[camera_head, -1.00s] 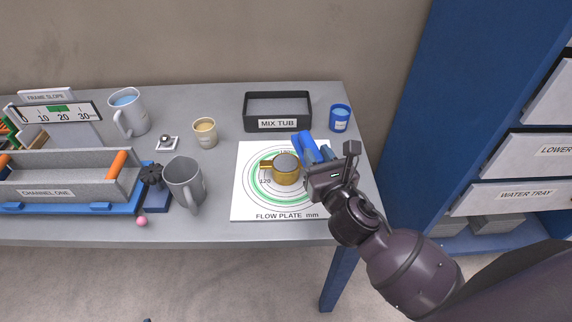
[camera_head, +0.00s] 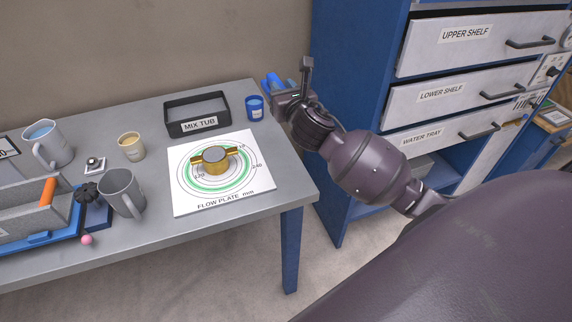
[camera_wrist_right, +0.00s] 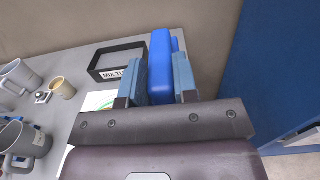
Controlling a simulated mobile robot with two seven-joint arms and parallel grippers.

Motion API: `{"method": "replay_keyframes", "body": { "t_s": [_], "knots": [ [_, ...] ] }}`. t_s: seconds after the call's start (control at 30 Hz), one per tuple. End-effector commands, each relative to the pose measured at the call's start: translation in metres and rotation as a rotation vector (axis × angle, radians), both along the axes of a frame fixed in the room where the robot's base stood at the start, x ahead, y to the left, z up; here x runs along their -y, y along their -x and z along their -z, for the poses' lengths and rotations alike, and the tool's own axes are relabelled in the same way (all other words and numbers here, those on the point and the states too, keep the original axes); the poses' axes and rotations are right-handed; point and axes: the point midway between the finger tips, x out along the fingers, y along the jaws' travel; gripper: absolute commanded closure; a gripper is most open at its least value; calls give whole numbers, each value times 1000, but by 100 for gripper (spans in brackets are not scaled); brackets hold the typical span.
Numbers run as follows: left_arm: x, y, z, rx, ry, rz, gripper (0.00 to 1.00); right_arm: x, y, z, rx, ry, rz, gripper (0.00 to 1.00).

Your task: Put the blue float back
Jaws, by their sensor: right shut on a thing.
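The blue float (camera_wrist_right: 161,62) is a long blue block held between the blue-padded fingers of my right gripper (camera_wrist_right: 160,80) in the right wrist view. In the head view the right gripper (camera_head: 276,88) is at the table's far right corner, above and beside the small blue cup, with part of the float (camera_head: 268,82) showing at its fingers. The gripper is shut on the float. Most of the float's lower part is hidden by the gripper. My left gripper does not show.
A white flow plate (camera_head: 187,205) with a brass cylinder (camera_head: 215,160) lies on the table. Behind it stand the mix tub (camera_head: 169,131) and a blue cup (camera_head: 254,110). A blue drawer cabinet (camera_head: 345,60) rises at right.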

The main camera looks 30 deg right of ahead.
Motion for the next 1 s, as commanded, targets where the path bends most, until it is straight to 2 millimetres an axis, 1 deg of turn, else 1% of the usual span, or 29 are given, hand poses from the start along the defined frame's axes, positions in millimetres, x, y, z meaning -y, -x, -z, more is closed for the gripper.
{"method": "replay_keyframes", "body": {
  "t_s": [0.13, 0.27, 0.6, 0.8, 0.9, 1.0],
  "knots": [
    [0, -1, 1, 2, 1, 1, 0, 4, -1, 10, -2, -1, 11, 100],
    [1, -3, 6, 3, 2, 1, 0, 5, -1, 32, -4, -3, 16, 100],
    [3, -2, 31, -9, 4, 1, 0, 4, -1, 109, -7, -5, 15, 100],
    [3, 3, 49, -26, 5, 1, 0, 4, -1, 149, -5, -4, 15, 100],
    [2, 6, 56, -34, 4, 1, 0, 4, -1, 160, -4, -3, 14, 100],
    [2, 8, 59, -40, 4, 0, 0, 5, -1, 165, -1, 0, 14, 100]
  ]
}}
